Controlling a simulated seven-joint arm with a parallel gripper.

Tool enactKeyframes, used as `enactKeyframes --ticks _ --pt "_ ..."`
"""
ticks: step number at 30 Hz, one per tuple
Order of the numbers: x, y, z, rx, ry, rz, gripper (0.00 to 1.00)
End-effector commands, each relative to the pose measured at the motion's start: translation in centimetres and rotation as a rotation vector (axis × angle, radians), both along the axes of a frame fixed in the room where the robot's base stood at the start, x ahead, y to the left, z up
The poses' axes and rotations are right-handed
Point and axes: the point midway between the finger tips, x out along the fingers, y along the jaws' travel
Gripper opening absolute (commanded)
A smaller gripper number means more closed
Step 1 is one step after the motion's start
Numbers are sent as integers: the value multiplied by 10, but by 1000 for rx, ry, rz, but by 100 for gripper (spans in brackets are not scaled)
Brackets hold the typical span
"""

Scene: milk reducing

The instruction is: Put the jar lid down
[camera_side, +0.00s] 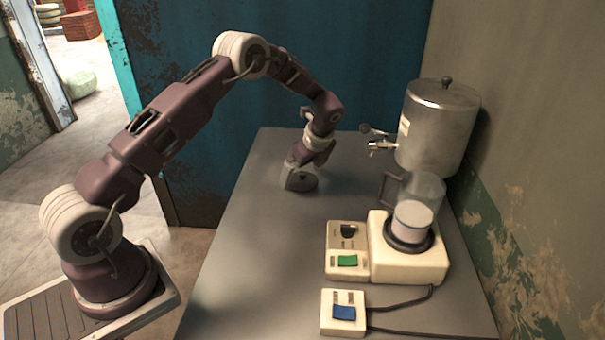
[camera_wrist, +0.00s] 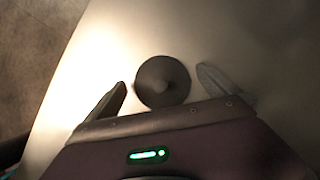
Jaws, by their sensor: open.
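The jar lid (camera_wrist: 163,82) is a dark round disc with a small raised centre. In the wrist view it lies between my two spread fingers, with a gap on each side. My gripper (camera_side: 299,180) is open and low at the far left part of the table in the side view. I cannot make out the lid in the side view, where my gripper hides that spot. The lid appears to rest on the table top, apart from both fingers.
A glass jug (camera_side: 427,187) with white contents stands on a cream heater unit (camera_side: 410,266) at right. Behind it is a metal tank (camera_side: 437,125) with a tap. A small box with a blue button (camera_side: 343,312) sits in front, with cables. The table's left half (camera_side: 265,245) is clear.

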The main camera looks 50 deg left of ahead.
Motion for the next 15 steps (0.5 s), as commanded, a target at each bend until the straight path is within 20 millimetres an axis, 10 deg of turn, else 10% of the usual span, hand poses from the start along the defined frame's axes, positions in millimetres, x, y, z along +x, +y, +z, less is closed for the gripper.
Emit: enactKeyframes --ticks 15 --pt "1 -44 104 0 -2 -2 100"
